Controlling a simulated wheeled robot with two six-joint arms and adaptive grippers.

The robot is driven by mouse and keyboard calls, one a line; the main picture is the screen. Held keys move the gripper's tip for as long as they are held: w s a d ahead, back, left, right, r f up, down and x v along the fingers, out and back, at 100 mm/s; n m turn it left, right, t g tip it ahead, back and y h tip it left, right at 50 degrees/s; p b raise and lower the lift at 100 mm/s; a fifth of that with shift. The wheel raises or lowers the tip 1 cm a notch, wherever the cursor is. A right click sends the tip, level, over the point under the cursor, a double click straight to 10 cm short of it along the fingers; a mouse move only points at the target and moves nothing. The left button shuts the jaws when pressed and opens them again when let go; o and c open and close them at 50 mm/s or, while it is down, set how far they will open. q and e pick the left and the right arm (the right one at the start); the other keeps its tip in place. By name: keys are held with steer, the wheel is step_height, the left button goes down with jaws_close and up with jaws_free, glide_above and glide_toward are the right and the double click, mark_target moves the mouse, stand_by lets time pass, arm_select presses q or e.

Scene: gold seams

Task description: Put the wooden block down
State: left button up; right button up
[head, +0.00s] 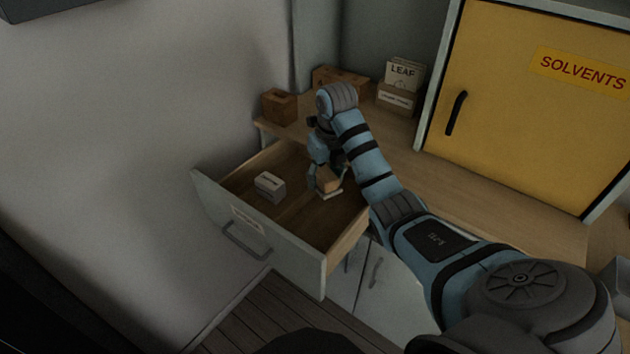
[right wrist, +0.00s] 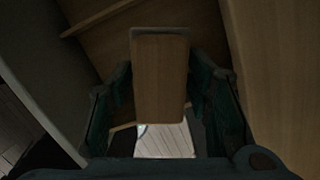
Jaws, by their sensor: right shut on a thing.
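The wooden block (head: 328,180) is small and light brown, and it is held over the open drawer (head: 308,222), near its right side. My right gripper (head: 326,184) is shut on it, with the jaws pointing down into the drawer. In the right wrist view the block (right wrist: 160,75) sits between the two dark green fingers of the gripper (right wrist: 163,100). A pale thing (right wrist: 165,140) shows just past the block's end there. I cannot tell whether the block touches the drawer floor. My left gripper is not in view.
A small white labelled box (head: 270,186) lies in the drawer's left part. On the counter behind stand a brown box (head: 279,106) and a box marked LEAF (head: 403,72). A yellow SOLVENTS cabinet (head: 530,110) stands at right. The drawer floor between has free room.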

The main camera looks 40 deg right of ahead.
steer(key=b, duration=1)
glide_above(322, 226)
steer(key=f, duration=1.2)
steer(key=shift+s+f, duration=0.25)
steer(key=shift+f, duration=0.45)
step_height(322, 226, down, 3)
steer(key=shift+s+a+r+b, duration=0.1)
steer(key=shift+b, duration=0.5)
steer(key=shift+f, duration=0.4)
steer(key=o, duration=1)
